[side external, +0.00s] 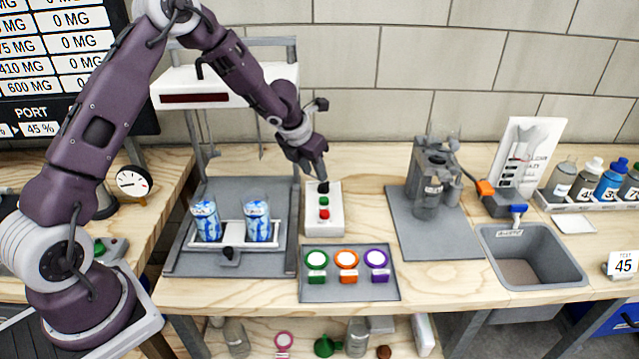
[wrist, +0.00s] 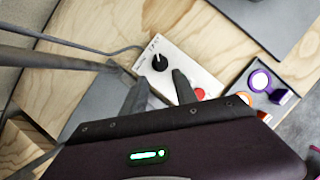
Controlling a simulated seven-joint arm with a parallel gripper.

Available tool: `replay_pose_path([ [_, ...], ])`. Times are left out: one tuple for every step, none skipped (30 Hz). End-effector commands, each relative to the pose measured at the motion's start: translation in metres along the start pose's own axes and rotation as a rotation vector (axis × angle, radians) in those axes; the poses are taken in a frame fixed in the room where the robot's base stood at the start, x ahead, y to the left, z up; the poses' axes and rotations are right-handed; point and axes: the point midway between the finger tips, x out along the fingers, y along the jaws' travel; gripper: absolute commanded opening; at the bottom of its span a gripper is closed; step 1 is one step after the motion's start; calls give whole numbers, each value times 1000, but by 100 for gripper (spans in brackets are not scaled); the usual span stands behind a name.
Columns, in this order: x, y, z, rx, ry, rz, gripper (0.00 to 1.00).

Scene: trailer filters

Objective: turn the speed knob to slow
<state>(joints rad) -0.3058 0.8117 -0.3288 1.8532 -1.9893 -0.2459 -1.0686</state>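The speed knob (side external: 323,187) is a small black dial at the far end of a white control box (side external: 336,222). The box also carries a green button (side external: 324,201) and a red button (side external: 324,214). In the wrist view the knob (wrist: 160,62) shows clearly on the box (wrist: 204,77), just past the fingertips; its setting is too small to read. The red button (wrist: 200,94) is beside the right finger; the green one is hidden. My gripper (side external: 317,177) is close above the knob in the side view. Its two fingers (wrist: 157,80) are apart with nothing between them.
A shaker rig (side external: 195,260) with two blue-patterned cups stands left of the box. A grey mat (side external: 350,293) with green, orange and purple rings lies in front. A grey device (side external: 430,185) and a sink (side external: 530,265) are to the right.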

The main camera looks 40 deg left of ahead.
Motion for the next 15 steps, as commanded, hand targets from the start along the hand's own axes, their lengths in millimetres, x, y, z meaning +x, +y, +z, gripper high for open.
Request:
replay_pose_path([
  [9, -1, -1, 1, 3, 0, 35],
  [15, -1, -2, 4, 4, 1, 35],
  [24, -1, -1, 5, 3, 0, 35],
  [30, -2, -1, 6, 3, 0, 35],
  [36, -1, -1, 6, 2, 0, 35],
  [42, -2, -1, 7, 2, 0, 35],
  [47, -2, -1, 6, 2, -1, 35],
  [51, -1, -1, 6, 1, -1, 35],
  [56, -1, -1, 6, 1, 0, 35],
  [58, -1, -1, 6, 1, 0, 35],
  [60, -2, -1, 7, 0, -1, 35],
  [61, -2, 0, 7, 0, -2, 35],
  [62, -2, 0, 7, -1, -2, 35],
  [62, -2, 0, 7, -1, -2, 35],
  [62, -1, 0, 7, -1, -2, 35],
])
